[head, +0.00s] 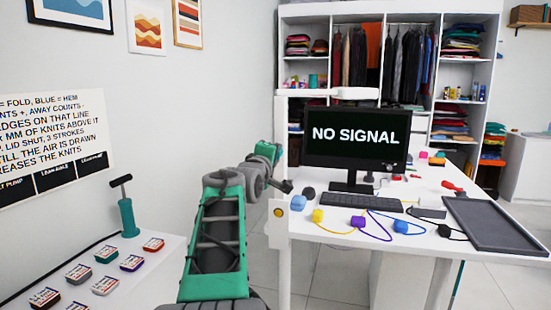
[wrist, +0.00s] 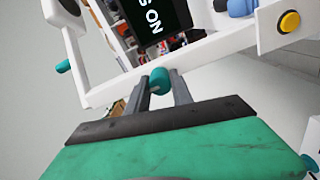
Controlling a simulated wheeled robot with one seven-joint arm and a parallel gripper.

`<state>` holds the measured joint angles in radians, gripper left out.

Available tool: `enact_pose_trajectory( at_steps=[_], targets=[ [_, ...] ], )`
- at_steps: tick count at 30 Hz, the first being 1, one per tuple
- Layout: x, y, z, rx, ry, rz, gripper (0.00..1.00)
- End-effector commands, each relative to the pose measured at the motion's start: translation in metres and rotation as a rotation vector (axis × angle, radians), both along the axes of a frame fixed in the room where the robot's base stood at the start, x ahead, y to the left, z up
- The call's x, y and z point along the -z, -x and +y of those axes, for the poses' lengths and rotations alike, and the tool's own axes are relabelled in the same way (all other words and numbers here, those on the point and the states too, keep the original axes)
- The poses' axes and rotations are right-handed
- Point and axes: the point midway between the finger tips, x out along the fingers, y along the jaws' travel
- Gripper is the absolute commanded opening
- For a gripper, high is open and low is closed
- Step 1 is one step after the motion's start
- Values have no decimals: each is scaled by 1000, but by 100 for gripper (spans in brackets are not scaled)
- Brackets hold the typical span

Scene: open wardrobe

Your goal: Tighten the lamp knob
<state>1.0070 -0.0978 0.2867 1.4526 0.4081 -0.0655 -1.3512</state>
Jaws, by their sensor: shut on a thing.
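The lamp is a white post (head: 283,240) with a top arm and lamp head (head: 355,93) in the head view. In the wrist view its white post (wrist: 215,45) runs diagonally. A teal knob (wrist: 159,78) on the post sits between the fingers of my gripper (wrist: 160,88), which is shut on it. A second teal knob (wrist: 63,66) sticks out farther up the lamp, at the left. In the head view my gripper (head: 286,187) is against the post, and the held knob is hidden there.
A yellow button (head: 279,212) sits on a white box at the post. The desk behind holds a monitor (head: 355,137), keyboard (head: 373,202), coloured items with cables and a dark tray (head: 492,225). A side table at left carries several small boxes and a teal pump (head: 127,215).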

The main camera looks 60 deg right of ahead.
Motion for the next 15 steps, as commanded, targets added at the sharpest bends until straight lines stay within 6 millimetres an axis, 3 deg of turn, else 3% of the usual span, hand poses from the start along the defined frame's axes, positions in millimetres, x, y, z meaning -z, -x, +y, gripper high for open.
enact_pose_trajectory(
  at_steps=[15],
  targets=[
    [2,0,0,-1,-68,-439,0]
  ],
)
